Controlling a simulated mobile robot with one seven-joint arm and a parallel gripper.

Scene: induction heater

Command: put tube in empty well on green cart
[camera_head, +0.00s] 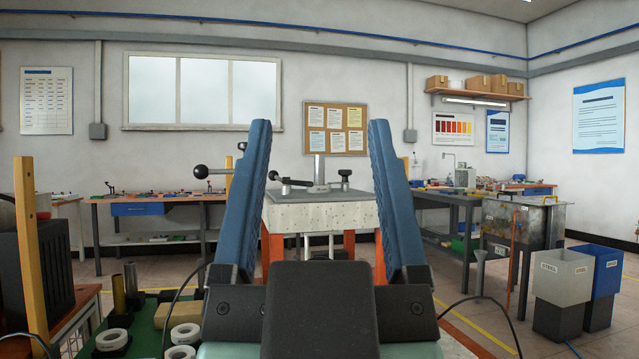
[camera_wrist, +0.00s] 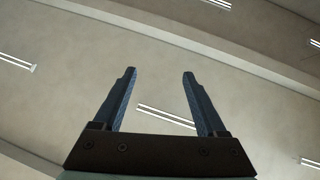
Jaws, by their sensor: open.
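My gripper (camera_head: 320,127) is open and empty, its two blue fingers pointing up in front of the head camera. The wrist view shows the same open fingers (camera_wrist: 159,73) against the ceiling, with nothing between them. A green surface (camera_head: 147,322), likely the green cart, shows at the lower left, partly cut off and partly behind my gripper. A brass-coloured cylinder (camera_head: 118,294) and a dark cylinder (camera_head: 131,279) stand upright at its far left. I cannot tell whether either is the tube. White rings (camera_head: 112,340) lie on the green surface. No empty well can be made out.
A dark ribbed unit (camera_head: 38,255) and a yellow post (camera_head: 30,245) stand at the far left. A stone-sided table (camera_head: 290,215) is ahead. A metal tank (camera_head: 540,222), a grey bin (camera_head: 562,275) and a blue bin (camera_head: 605,272) stand at right. Open floor lies between.

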